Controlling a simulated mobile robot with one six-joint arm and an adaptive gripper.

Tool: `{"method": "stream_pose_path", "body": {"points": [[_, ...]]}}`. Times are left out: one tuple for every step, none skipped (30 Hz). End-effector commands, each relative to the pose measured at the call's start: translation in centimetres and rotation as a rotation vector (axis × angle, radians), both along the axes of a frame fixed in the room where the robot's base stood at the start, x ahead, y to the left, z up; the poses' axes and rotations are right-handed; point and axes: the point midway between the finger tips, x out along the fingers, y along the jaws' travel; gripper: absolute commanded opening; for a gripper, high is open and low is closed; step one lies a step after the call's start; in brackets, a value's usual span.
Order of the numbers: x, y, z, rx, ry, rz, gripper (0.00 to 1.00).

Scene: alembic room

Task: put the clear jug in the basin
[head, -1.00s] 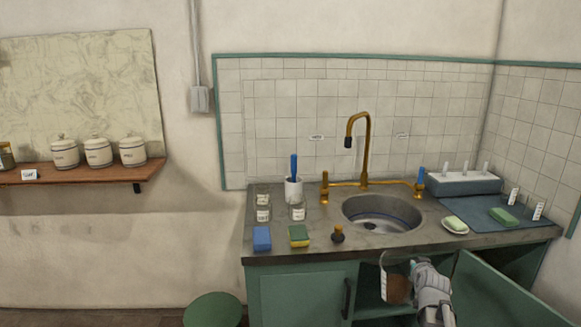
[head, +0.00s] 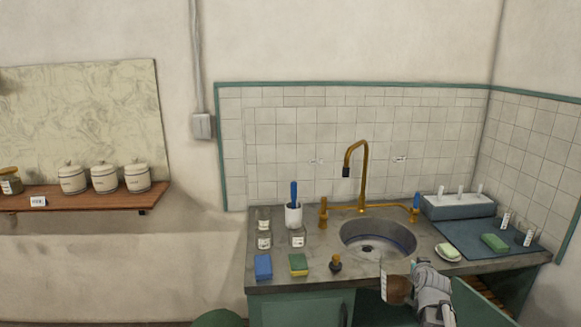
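The clear jug (head: 397,288) shows in the head view just in front of the counter's front edge. It has white markings on its left side and looks brown in its lower part. My gripper (head: 416,272) is at the jug's right side and appears shut on it; the fingertips are partly hidden. The basin (head: 378,240) is a round metal sink set in the counter, behind and above the jug in the picture. It looks empty, with a drain in its floor.
A brass faucet (head: 361,180) arches over the basin. A dark stopper with a brass top (head: 335,263), a sponge (head: 298,264), a blue block (head: 263,267) and several glass jars stand left of it. A soap dish (head: 448,252) sits to its right. An open cabinet door is below.

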Motion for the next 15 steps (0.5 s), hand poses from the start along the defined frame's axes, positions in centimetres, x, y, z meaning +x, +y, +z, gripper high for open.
{"method": "stream_pose_path", "body": {"points": [[0.0, 0.0, 1.1, 0.000, -0.002, 0.000, 0.00], [0.0, 0.0, 1.3, 0.000, -0.002, 0.000, 0.00], [0.0, 0.0, 1.6, 0.000, -0.002, 0.000, 0.00], [0.0, 0.0, 1.8, 0.000, -0.002, 0.000, 0.00], [0.0, 0.0, 1.9, 0.000, -0.002, 0.000, 0.00], [0.0, 0.0, 2.1, 0.000, -0.002, 0.000, 0.00], [0.0, 0.0, 2.2, 0.000, -0.002, 0.000, 0.00], [0.0, 0.0, 2.2, 0.000, -0.002, 0.000, 0.00], [0.0, 0.0, 2.3, 0.000, -0.002, 0.000, 0.00], [0.0, 0.0, 2.3, 0.000, -0.002, 0.000, 0.00], [0.0, 0.0, 2.3, 0.000, -0.002, 0.000, 0.00], [0.0, 0.0, 2.3, 0.000, -0.002, 0.000, 0.00], [0.0, 0.0, 2.3, 0.000, -0.002, 0.000, 0.00], [0.0, 0.0, 2.3, 0.000, -0.002, 0.000, 0.00], [0.0, 0.0, 2.3, 0.000, -0.002, 0.000, 0.00]]}}
